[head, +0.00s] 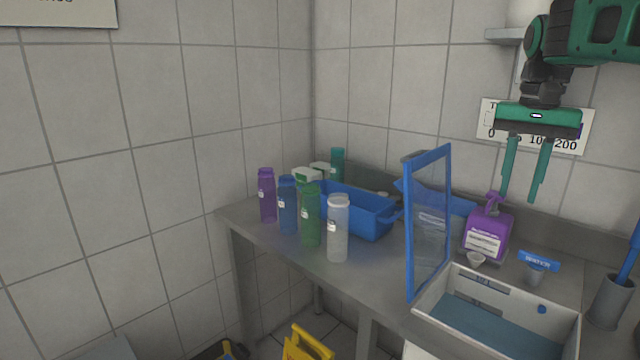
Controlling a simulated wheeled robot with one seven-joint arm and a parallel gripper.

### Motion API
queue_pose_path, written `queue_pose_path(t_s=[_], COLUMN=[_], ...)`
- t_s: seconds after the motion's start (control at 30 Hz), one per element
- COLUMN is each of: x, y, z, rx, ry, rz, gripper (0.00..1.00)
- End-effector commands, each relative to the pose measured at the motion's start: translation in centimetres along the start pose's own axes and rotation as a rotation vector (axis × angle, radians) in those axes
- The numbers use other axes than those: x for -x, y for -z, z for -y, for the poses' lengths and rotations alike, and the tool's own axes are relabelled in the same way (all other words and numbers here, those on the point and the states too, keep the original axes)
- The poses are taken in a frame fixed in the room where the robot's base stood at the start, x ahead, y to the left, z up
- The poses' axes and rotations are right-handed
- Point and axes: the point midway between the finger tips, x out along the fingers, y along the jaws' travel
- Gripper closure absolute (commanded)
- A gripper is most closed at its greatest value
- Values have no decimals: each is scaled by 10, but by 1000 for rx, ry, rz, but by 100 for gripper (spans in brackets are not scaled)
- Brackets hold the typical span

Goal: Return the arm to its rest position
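My gripper (521,200) is at the upper right of the head view, green with a dark wrist. Its two green fingers point down and stand apart, with nothing between them. It hangs in front of the tiled wall, and its fingertips appear just above the purple pump bottle (488,234) in the picture. How far apart in depth they are I cannot tell. My arm comes in from the top right corner.
A metal counter (285,255) holds several bottles, such as a clear one (338,230), a blue bin (365,214), an upright blue-framed screen (428,220) and a white tray (570,335). A brush holder (609,302) stands at right. A yellow object (308,343) is below.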

Motion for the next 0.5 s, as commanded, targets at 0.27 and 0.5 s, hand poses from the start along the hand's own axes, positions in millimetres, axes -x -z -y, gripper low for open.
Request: queue_pose_path(t_s=[0.27, 0.5], x=[-83, -163], y=[-66, -141], z=[-98, -163], rx=[33, 78], ry=[-10, -7], rz=[12, 26], gripper=[70, 70])
